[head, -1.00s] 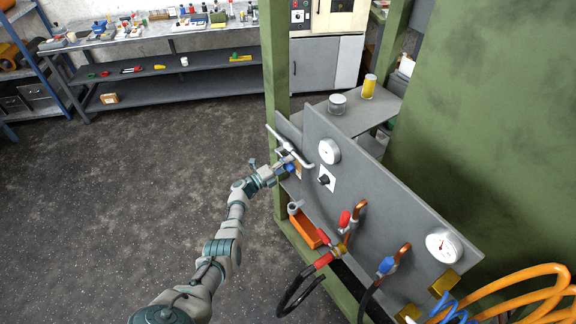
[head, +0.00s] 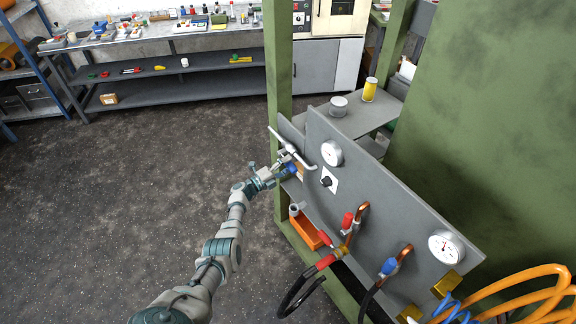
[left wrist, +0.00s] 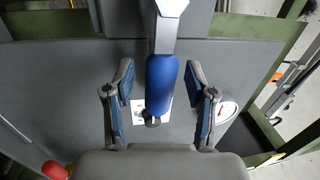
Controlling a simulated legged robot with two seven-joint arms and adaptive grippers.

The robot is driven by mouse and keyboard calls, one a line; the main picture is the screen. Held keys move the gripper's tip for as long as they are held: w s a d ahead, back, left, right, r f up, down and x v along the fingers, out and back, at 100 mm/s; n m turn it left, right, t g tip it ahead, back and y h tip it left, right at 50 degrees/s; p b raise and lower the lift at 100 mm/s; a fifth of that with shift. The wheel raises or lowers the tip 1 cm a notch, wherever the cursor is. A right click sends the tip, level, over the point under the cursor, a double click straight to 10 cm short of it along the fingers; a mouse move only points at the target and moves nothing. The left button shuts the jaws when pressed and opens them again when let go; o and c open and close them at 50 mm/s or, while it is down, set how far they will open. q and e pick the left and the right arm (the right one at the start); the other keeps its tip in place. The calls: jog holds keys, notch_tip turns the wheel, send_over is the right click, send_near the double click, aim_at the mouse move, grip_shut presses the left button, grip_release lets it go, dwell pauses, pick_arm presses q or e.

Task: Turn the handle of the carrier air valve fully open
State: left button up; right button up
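A lever handle with a blue grip (left wrist: 161,80) hangs from a metallic stem in the left wrist view. I take it for the carrier air valve's handle, though no label is readable. In the head view the blue grip (head: 291,169) is small, beside the grey panel (head: 360,190). My left gripper (left wrist: 160,84) is open, with one blue-padded finger on each side of the grip and a visible gap on both sides. In the head view my left gripper (head: 279,168) is at the panel's left end, partly overlapping the handle. My right gripper is not in view.
A metal T-bar (head: 290,148) sticks out just above my gripper. A green post (head: 279,70) stands behind it. The floor at left is clear.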

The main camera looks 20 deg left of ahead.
pick_arm(q)
jog(key=v, duration=1.2)
jog(key=shift+a+f, duration=0.15)
jog(key=shift+f, duration=0.05)
